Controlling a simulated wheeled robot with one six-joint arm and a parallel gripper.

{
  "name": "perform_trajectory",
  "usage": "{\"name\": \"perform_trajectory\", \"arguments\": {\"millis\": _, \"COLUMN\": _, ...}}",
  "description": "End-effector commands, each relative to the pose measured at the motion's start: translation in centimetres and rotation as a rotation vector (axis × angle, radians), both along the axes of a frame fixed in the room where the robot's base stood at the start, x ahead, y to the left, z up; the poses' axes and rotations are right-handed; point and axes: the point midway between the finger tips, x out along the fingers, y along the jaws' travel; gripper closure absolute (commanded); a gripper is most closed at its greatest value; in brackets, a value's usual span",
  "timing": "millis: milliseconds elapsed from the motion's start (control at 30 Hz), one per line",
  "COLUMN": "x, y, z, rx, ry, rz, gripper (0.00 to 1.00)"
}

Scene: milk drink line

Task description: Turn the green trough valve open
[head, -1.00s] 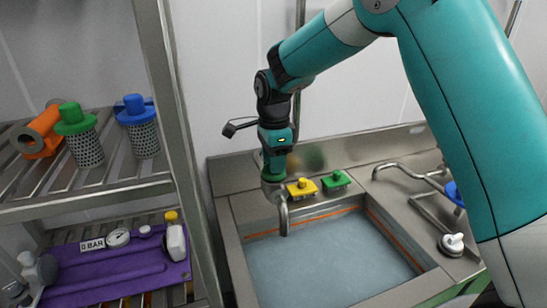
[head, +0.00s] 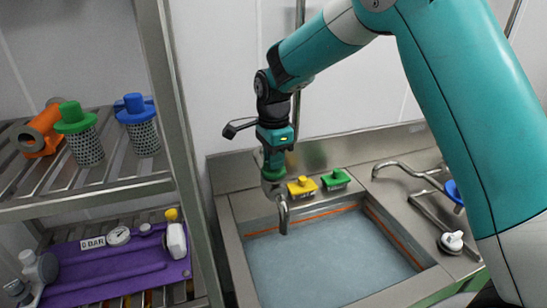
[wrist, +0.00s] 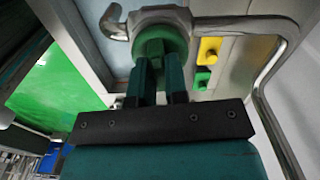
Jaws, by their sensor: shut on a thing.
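The green trough valve (wrist: 168,34) is a round green knob on top of the steel trough tap, beside its curved spout (wrist: 115,22). In the head view the spout (head: 284,215) hangs over the trough's back left corner. My gripper (wrist: 161,74) is shut on the green valve, with both dark teal fingers against its grip from above. In the head view my gripper (head: 272,162) points down onto the tap. My fingers hide part of the valve, so I cannot tell its exact angle.
A yellow block (head: 302,186) and a green block (head: 335,179) sit close right of the tap on the trough (head: 232,245) ledge. Another tap (head: 405,168) stands farther right. A shelf rack (head: 178,120) with strainers (head: 75,135) rises close on the left.

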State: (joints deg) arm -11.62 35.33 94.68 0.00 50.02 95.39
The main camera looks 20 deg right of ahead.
Motion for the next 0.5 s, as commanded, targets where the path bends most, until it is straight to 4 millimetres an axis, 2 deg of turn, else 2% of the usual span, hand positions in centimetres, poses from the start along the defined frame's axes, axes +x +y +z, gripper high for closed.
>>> {"name": "perform_trajectory", "arguments": {"millis": 500, "x": 0.0, "y": 0.02, "z": 0.1, "rx": 0.0, "ry": 0.0, "rz": 0.456, "gripper": 1.0}}
